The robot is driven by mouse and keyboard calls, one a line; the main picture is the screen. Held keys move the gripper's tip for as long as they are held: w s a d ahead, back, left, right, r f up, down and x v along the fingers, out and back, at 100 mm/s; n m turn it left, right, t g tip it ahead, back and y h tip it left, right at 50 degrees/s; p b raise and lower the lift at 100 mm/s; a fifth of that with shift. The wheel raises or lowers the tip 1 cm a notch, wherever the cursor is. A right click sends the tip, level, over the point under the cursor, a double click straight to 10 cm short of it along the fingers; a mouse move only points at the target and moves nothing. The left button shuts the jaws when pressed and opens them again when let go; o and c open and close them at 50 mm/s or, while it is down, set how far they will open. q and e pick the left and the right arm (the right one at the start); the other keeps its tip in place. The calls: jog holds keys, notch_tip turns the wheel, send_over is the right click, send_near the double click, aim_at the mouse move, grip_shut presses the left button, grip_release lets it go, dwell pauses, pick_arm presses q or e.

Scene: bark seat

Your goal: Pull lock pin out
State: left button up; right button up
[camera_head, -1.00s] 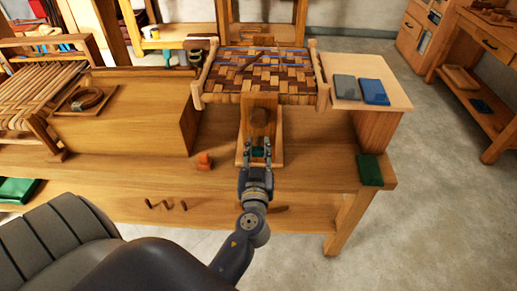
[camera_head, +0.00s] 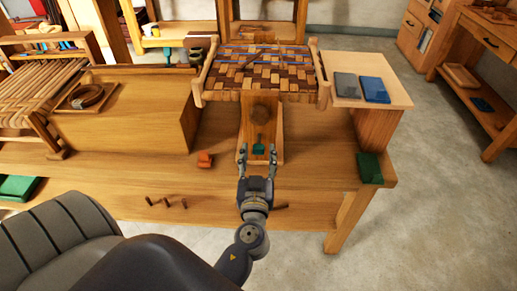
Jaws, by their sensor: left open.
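A small teal piece (camera_head: 258,148), which looks like the lock pin's grip, shows low on the front of the upright wooden stand (camera_head: 262,112) under the woven seat (camera_head: 262,72). My left gripper (camera_head: 258,151) is in front of it with its fingers spread apart, one on each side of the teal piece. I see no finger touching it, but the depth between them is hard to judge. Any shaft of the pin is hidden. My right gripper is not in view.
The wooden bench (camera_head: 310,200) carries an orange piece (camera_head: 205,159), several dark pegs (camera_head: 167,202) and a green block (camera_head: 370,168). A grey block (camera_head: 345,87) and a blue block (camera_head: 374,90) lie on the side board. A large wooden box (camera_head: 125,120) stands left.

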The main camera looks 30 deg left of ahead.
pick_arm(q)
jog(key=v, duration=0.9)
jog(key=shift+d+f, duration=0.1)
jog(key=s+d+f+m+g+h, duration=0.2)
jog(key=f, duration=0.9)
jog(key=s+d+f+m+g+h, duration=0.2)
jog(key=f+m+g, duration=0.1)
jog(key=f, duration=0.9)
jog(key=s+d+f+m+g+h, duration=0.2)
jog(key=f+h, duration=0.1)
jog(key=f, duration=0.8)
jog(key=s+a+f+g+h, duration=0.1)
jog(key=s+a+f+g, duration=0.1)
jog(key=s+f, duration=0.8)
jog(key=s+a+f+m+g+h, duration=0.1)
jog(key=s+f+g, duration=0.4)
jog(key=s+f, duration=0.5)
jog(key=s+a, duration=0.1)
jog(key=s, duration=0.5)
jog(key=shift+a+f+m, duration=0.3)
